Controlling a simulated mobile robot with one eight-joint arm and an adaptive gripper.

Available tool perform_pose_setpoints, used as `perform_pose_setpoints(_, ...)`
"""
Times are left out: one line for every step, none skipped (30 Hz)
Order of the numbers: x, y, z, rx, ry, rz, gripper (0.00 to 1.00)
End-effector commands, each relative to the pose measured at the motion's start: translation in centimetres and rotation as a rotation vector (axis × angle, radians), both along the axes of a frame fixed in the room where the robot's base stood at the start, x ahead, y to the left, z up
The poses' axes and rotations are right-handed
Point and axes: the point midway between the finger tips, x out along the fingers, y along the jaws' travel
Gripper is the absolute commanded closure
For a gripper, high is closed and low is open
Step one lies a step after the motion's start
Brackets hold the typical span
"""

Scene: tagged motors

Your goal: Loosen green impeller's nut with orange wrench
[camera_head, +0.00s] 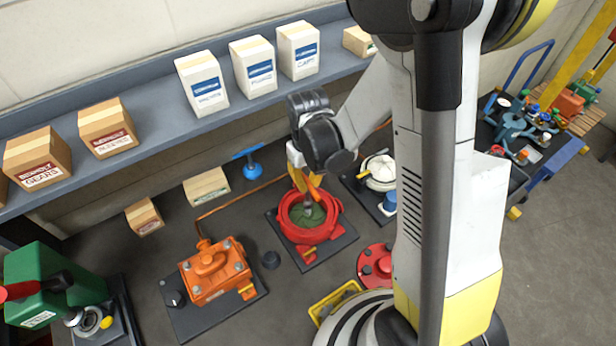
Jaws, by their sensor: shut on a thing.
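A red round housing (287,234) stands on a dark base plate in the middle of the floor, open at the top. The green impeller (300,214) sits inside it, partly hidden. My gripper (303,182) is above the housing, pointing down. It is shut on the orange wrench (317,189), which slants down toward the impeller's centre. The nut is too small and too covered to make out, so I cannot tell whether the wrench touches it.
An orange motor (213,272) on a dark plate stands to the left, with a thin copper pipe (240,196) behind it. A white-topped unit (381,170) stands to the right. A yellow bin (322,308) and red cover (372,262) lie in front. A grey shelf (150,112) with boxes runs behind.

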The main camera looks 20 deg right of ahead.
Motion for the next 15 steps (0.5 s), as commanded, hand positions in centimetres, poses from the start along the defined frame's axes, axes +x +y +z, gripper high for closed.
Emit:
perform_pose_setpoints(0.0, 0.0, 0.2, 0.000, 0.000, -0.081, 1.00)
perform_pose_setpoints(0.0, 0.0, 0.1, 0.000, 0.000, -0.137, 1.00)
perform_pose_setpoints(0.0, 0.0, 0.1, 0.000, 0.000, -0.211, 1.00)
perform_pose_setpoints(0.0, 0.0, 0.0, 0.000, 0.000, -0.267, 1.00)
perform_pose_setpoints(0.0, 0.0, -0.4, 0.000, 0.000, -0.323, 1.00)
perform_pose_setpoints(0.0, 0.0, -0.8, 0.000, 0.000, -0.397, 1.00)
perform_pose_setpoints(0.0, 0.0, -1.0, 0.000, 0.000, -0.454, 1.00)
perform_pose_setpoints(0.0, 0.0, -1.1, 0.000, 0.000, -0.510, 1.00)
perform_pose_setpoints(0.0, 0.0, -1.2, 0.000, 0.000, -0.584, 1.00)
perform_pose_setpoints(0.0, 0.0, -1.3, 0.000, 0.000, -0.640, 1.00)
perform_pose_setpoints(0.0, 0.0, -1.4, 0.000, 0.000, -0.696, 1.00)
perform_pose_setpoints(0.0, 0.0, -1.4, 0.000, 0.000, -0.770, 1.00)
perform_pose_setpoints(0.0, 0.0, -1.5, 0.000, 0.000, -0.827, 1.00)
perform_pose_setpoints(0.0, 0.0, -1.5, 0.000, 0.000, -0.882, 1.00)
perform_pose_setpoints(0.0, 0.0, -1.6, 0.000, 0.000, -0.956, 1.00)
